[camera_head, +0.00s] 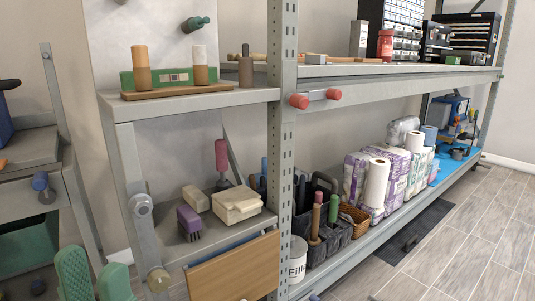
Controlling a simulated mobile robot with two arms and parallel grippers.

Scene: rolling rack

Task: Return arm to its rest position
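Two green, rounded, textured pads rise from the bottom left edge of the head view. I take them for the fingertips of my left gripper (94,262). They stand side by side with a gap between them and nothing visible in the gap. The rest of that arm is out of the frame. The pads are in front of the lower left part of the rack (125,170); I cannot tell how far from it. My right gripper and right arm do not show.
A grey metal post (284,150) stands mid-view. A wooden panel (233,270) is below. Floor (460,240) is open at right.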

